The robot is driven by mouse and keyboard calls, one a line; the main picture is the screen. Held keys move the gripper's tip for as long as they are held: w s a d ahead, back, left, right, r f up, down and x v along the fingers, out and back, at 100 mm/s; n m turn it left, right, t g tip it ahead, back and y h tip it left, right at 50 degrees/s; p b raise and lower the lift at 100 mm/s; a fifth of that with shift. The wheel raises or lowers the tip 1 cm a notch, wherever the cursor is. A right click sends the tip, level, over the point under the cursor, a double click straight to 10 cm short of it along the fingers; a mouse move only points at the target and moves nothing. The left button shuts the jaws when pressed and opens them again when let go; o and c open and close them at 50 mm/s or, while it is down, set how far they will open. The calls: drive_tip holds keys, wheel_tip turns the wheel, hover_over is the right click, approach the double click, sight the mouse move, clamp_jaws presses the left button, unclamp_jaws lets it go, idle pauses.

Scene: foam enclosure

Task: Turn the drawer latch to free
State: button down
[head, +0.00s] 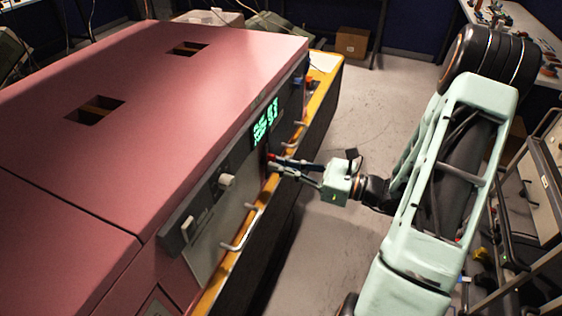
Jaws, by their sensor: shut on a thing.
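My gripper (272,163) reaches from the right to the front panel of the pink machine (170,110), just below its green lit display (265,121). Its fingers are shut on a small part at the panel, which I take to be the drawer latch. The fingers hide most of this part, and its turn angle cannot be read. A small spot of red shows at the fingertips; I cannot tell whether it belongs to the latch or a finger.
Pale knobs (226,181) and metal handles (238,243) stick out of the panel left of and below my gripper. A yellow-edged ledge (213,289) runs along the front. A metal rack (545,190) stands at right. Open floor (370,105) lies behind my gripper.

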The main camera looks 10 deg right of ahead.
idle(0.5)
drive_tip(key=c, duration=2)
unclamp_jaws()
drive_tip(key=shift+c, duration=0.2)
drive_tip(key=v, duration=1.2)
